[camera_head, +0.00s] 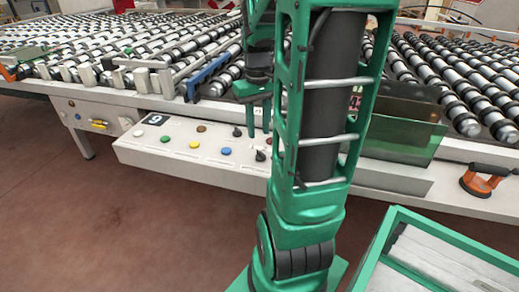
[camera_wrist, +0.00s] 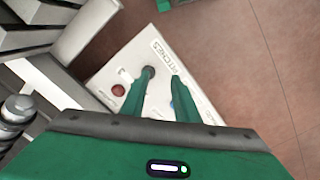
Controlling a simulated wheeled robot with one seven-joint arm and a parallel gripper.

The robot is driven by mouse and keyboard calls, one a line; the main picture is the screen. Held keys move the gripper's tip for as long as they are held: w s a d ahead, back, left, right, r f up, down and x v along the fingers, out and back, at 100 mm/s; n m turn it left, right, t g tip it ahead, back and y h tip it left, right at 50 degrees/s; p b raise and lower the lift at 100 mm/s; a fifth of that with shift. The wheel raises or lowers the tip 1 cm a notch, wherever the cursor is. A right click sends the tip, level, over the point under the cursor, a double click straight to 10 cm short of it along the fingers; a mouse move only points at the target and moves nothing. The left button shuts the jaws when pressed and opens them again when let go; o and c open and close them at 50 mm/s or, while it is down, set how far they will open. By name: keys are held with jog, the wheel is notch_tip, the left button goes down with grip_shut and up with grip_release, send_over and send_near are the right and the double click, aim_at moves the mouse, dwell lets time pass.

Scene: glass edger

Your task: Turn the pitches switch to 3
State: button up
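The pitches switch is a small dark knob (camera_head: 237,131) on the light control panel (camera_head: 140,151) in the head view. In the wrist view the dark knob (camera_wrist: 149,71) sits beside the printed word PITCHES, right at the tip of the left finger. The setting it points to is too small to read. Whether a finger touches the knob cannot be told.
Green and yellow buttons lie further left. The roller conveyor (camera_head: 130,50) rises behind. A green-edged bin (camera_head: 400,222) stands at lower right. Floor in front is clear.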

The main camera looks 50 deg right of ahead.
aim_at(261, 153)
jog(key=d+f, duration=0.1)
jog(key=f, duration=0.3)
jog(key=w+d+f, duration=0.1)
jog(key=f, duration=0.3)
jog(key=w+d+f, duration=0.1)
jog(key=d+f, duration=0.1)
jog(key=f, duration=0.2)
grip_shut()
